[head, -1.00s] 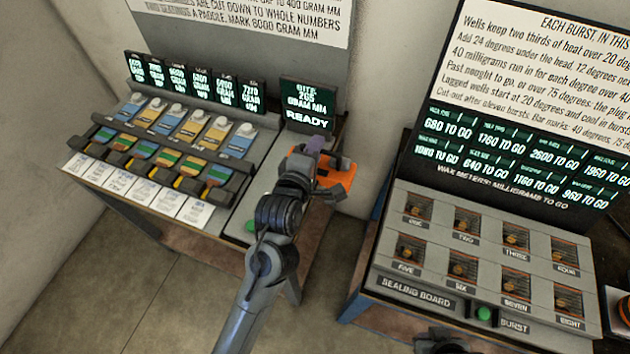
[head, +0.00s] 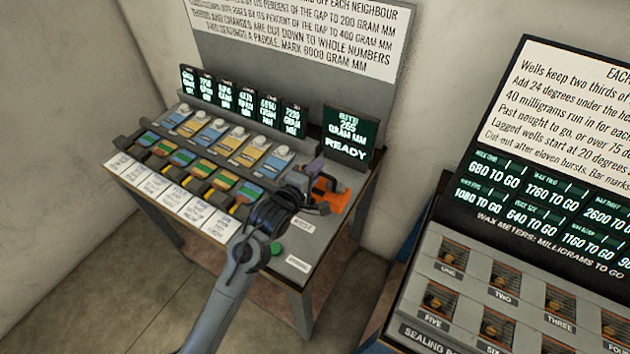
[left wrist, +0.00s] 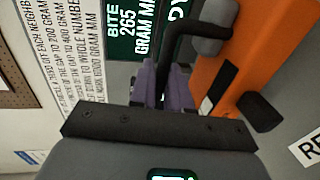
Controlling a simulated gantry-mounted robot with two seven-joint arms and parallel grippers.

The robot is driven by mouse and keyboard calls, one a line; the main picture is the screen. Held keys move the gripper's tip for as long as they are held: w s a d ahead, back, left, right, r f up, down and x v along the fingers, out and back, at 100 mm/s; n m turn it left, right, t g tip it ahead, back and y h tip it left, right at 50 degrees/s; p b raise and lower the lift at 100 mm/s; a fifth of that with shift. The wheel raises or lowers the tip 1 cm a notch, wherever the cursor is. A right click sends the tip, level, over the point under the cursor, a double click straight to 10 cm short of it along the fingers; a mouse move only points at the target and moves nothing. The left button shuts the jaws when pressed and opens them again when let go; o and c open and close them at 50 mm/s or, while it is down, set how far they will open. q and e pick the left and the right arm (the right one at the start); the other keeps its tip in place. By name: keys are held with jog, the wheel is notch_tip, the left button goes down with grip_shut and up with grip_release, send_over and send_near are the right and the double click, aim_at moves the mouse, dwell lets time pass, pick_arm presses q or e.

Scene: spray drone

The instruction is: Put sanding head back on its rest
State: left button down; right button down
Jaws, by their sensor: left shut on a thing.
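The sanding head is an orange body (head: 333,198) with a dark handle, at the right end of the left bench, below the READY screen. My left gripper (head: 313,170), with purple fingertips, is shut on its handle. In the left wrist view the fingers (left wrist: 164,85) close around the black bent handle (left wrist: 176,40), and the orange body (left wrist: 245,55) lies just right of them. I cannot tell whether the head touches the bench top. The rest cannot be made out clearly; a white label (left wrist: 308,148) beginning "RE" shows beside the head. My right gripper is out of view.
The bite screen (head: 347,137) stands behind the head and reads 265 gram mm, READY. Several paddles in a rack (head: 200,165) lie to the left. A green button (head: 277,249) is near the bench front. The sealing board (head: 420,262) stands at right, across a gap.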

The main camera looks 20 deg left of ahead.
pick_arm(q)
notch_tip(320, 180, down, 4)
jog(key=shift+r+b, duration=0.25)
jog(key=shift+b, duration=0.15)
jog(key=shift+f, duration=0.1)
jog(key=shift+f, duration=0.1)
jog(key=c, duration=1.1)
grip_release()
jog(key=shift+f, duration=0.15)
jog(key=shift+s+r, duration=0.2)
jog(key=shift+s, duration=0.05)
jog(key=p+v, duration=0.1)
jog(key=v, duration=1)
jog(key=shift+s+p, duration=0.2)
jog(key=shift+p, duration=0.2)
